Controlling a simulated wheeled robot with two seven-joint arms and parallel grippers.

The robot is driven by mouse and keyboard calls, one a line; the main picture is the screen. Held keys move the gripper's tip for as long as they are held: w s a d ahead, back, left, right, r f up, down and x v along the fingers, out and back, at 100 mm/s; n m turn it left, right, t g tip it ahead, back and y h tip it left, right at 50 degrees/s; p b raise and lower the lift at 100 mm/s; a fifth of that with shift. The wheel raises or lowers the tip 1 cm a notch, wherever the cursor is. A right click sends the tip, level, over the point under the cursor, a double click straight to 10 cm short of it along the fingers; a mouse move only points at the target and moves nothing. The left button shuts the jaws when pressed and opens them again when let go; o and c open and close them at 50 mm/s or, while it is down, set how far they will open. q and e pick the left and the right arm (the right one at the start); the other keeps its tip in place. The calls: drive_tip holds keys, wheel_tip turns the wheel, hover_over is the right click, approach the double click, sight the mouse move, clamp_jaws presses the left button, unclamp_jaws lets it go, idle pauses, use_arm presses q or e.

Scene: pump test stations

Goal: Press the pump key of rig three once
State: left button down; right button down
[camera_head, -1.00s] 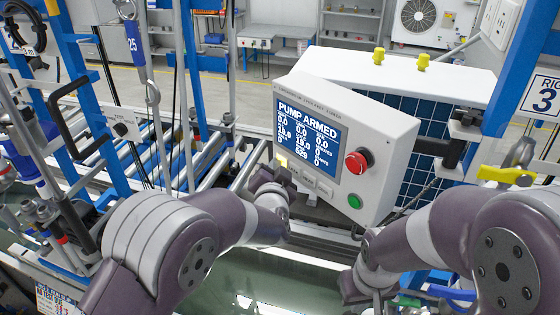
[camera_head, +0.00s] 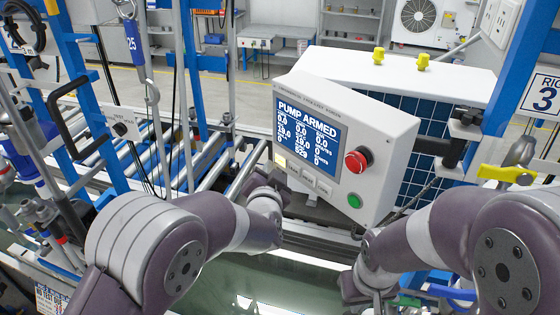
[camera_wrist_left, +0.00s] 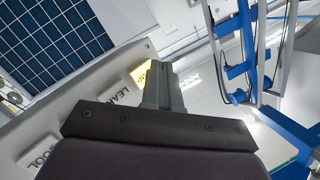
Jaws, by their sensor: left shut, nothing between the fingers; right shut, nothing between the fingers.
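The rig three console (camera_head: 385,135) is a white box with a blue screen (camera_head: 305,136) reading "PUMP ARMED". A row of keys runs under the screen. The leftmost, yellow key (camera_head: 280,160) looks lit; the left wrist view shows this yellow key (camera_wrist_left: 142,73) partly behind my fingers, its lettering mostly covered. My left gripper (camera_head: 264,176) is shut and empty, just below and left of that key. In the left wrist view the shut fingers (camera_wrist_left: 160,78) overlap the key's edge; I cannot tell whether they touch it. My right gripper (camera_head: 368,285) is low, in front of the console, its fingertips unclear.
A red mushroom button (camera_head: 356,162) and a green button (camera_head: 354,201) sit right of the screen. In the left wrist view a grey "LEAK" key (camera_wrist_left: 122,98) adjoins the yellow key. A "RIG 3" sign (camera_head: 541,95) hangs at right. Blue frames and hanging hoses crowd the left.

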use_arm(q)
drive_tip(key=s+a, duration=0.1)
drive_tip(key=a, duration=0.1)
drive_tip(key=s+a, duration=0.2)
drive_tip(key=shift+b, duration=0.4)
idle(0.4)
